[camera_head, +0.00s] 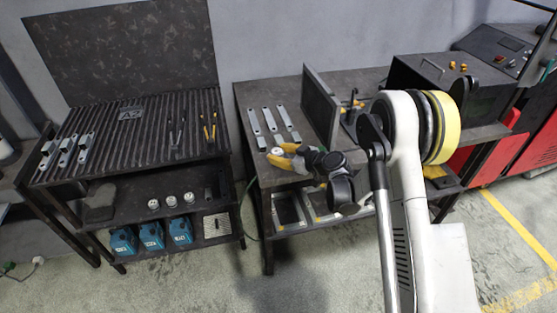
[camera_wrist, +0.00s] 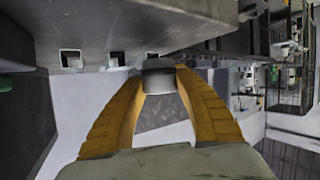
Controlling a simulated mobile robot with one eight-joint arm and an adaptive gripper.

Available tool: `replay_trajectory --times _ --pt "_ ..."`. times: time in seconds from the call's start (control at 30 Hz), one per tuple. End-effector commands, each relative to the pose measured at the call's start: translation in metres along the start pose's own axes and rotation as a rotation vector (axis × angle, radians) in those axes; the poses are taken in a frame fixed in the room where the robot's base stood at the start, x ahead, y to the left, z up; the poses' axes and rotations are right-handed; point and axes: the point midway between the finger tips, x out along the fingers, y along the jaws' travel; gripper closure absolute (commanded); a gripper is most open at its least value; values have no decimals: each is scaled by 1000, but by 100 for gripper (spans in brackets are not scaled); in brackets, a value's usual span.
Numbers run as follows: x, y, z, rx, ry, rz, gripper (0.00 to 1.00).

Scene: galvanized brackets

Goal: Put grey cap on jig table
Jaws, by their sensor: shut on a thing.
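My gripper (camera_head: 278,154) has yellow fingers and is shut on a small grey cap (camera_head: 277,151). In the wrist view the cap (camera_wrist: 160,82) is a short grey cylinder with a darker end, pinched between both fingertips (camera_wrist: 160,80). In the head view, my gripper and the cap overlap the near part of the middle dark table, which I take as the jig table (camera_head: 252,95). The height of the cap above the tabletop is hard to tell. The wrist view shows a grey slab (camera_wrist: 110,25) close by the cap.
Several metal brackets (camera_head: 270,121) lie on the middle table, left of an upright plate (camera_head: 320,105). A ribbed bench (camera_head: 110,125) stands at left; its lower shelf holds grey cylinders (camera_head: 170,200). Blue boxes (camera_head: 152,237) sit below. A dark machine box (camera_head: 440,80) stands at right.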

Motion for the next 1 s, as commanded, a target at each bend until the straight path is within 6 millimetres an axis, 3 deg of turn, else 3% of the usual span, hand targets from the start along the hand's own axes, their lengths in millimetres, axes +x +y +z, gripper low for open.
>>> replay_trajectory --times 0.17,0.53,0.57,0.6,1.0 --pt "10 -3 25 0 0 0 94" --pt "11 -3 28 0 0 1 94" --pt "11 -3 27 0 0 0 52" --pt "11 -3 26 0 0 0 41" --pt "8 -2 22 0 0 1 41"
